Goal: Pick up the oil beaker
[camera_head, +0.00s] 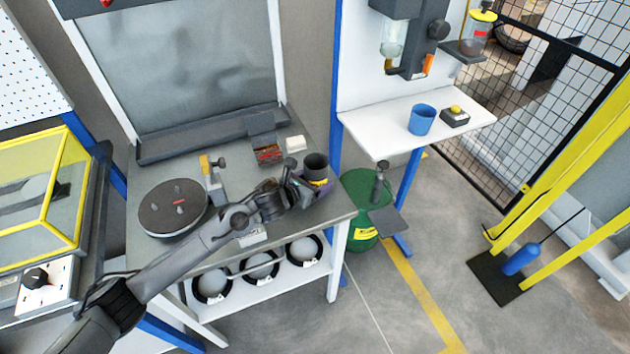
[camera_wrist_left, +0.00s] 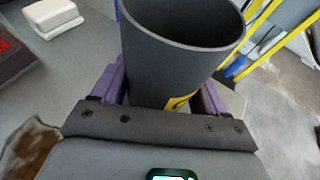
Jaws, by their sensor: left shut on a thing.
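The oil beaker (camera_head: 316,163) is a dark grey, open-topped cup with a yellow label, near the right end of the grey workbench (camera_head: 327,211). My left gripper (camera_head: 314,186) is shut on it, with purple fingers on its lower part. In the left wrist view the beaker (camera_wrist_left: 180,55) stands between the two fingers of the left gripper (camera_wrist_left: 163,95), its rim above them and its inside looking empty. I cannot tell whether its base touches the bench. My right gripper is not in view.
A round dark turntable (camera_head: 172,208), a clamp with a yellow handle (camera_head: 206,164), a brown-red box (camera_head: 268,154) and a white block (camera_head: 296,143) are on the bench. A green drum (camera_head: 358,200) stands below.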

